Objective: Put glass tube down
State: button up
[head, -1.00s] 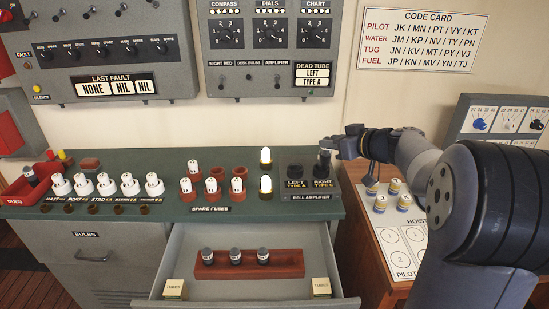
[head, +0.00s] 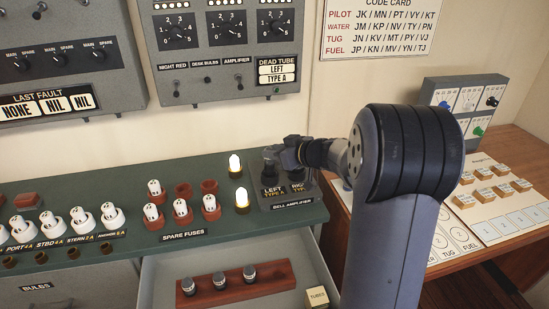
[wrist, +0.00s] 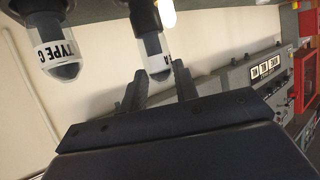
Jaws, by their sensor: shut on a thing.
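My gripper (head: 272,156) is over the left socket of the bell amplifier (head: 271,208), at the right end of the green counter. In the wrist view its fingers (wrist: 160,78) are shut on a glass tube (wrist: 155,50) with a dark base, a clear dome and a white band showing an "A". The picture there is upside down, and the tube looks upright. Whether its base is fully in the socket cannot be told. A second tube (wrist: 62,55), marked TYPE C, stands beside it, apart from my fingers.
Two lit bulbs (head: 236,165) stand just left of the amplifier, with spare fuses (head: 181,207) farther left. An open drawer below holds a red-brown rack (head: 208,293) with three tubes and a small TUBES box (head: 317,297). A wooden desk (head: 500,140) is at the right.

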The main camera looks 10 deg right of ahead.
notch_tip(320, 180, down, 2)
jog(key=shift+f, duration=0.25)
jog(key=shift+f+b, duration=0.3)
jog(key=shift+b, duration=0.4)
jog(key=o, duration=1)
jog(key=shift+c, duration=0.2)
jog(key=shift+r, duration=0.15)
jog(key=shift+r+p, duration=0.45)
jog(key=shift+p, duration=0.65)
jog(key=b+v, duration=0.3)
jog(key=v, duration=0.8)
jog(key=shift+s+d, duration=0.25)
jog(key=shift+s, duration=0.15)
